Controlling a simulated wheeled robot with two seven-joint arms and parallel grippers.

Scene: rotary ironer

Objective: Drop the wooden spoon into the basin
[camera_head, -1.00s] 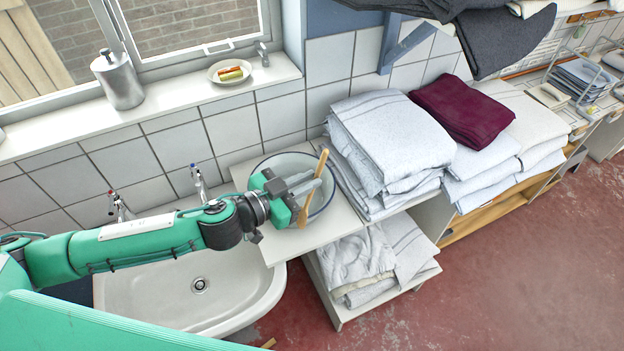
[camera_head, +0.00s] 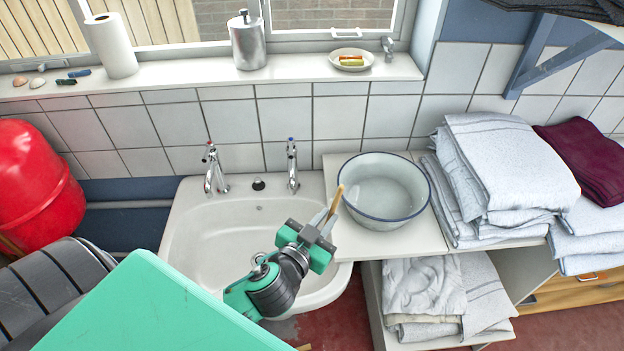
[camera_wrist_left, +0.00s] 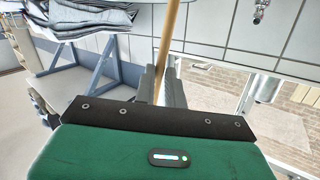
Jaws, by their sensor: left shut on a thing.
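The wooden spoon (camera_head: 336,201) is held in my left gripper (camera_head: 322,222); its pale brown shaft sticks up and tilts slightly. In the left wrist view the spoon (camera_wrist_left: 170,38) runs up from between the two fingers. The gripper is shut on it, near the right edge of the white sink. The basin (camera_head: 384,216), a round white enamel bowl with a dark blue rim, stands on the shelf to the right of the gripper. The spoon is left of the basin, not over its middle. The basin's inside looks empty. My right gripper is not in view.
The sink (camera_head: 215,245) with two taps lies left of the basin. Stacked towels (camera_head: 505,165) stand close to the basin's right side. A windowsill (camera_head: 200,84) behind holds a soap dispenser (camera_head: 247,42), a soap dish and a paper roll. A red container (camera_head: 38,185) is at left.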

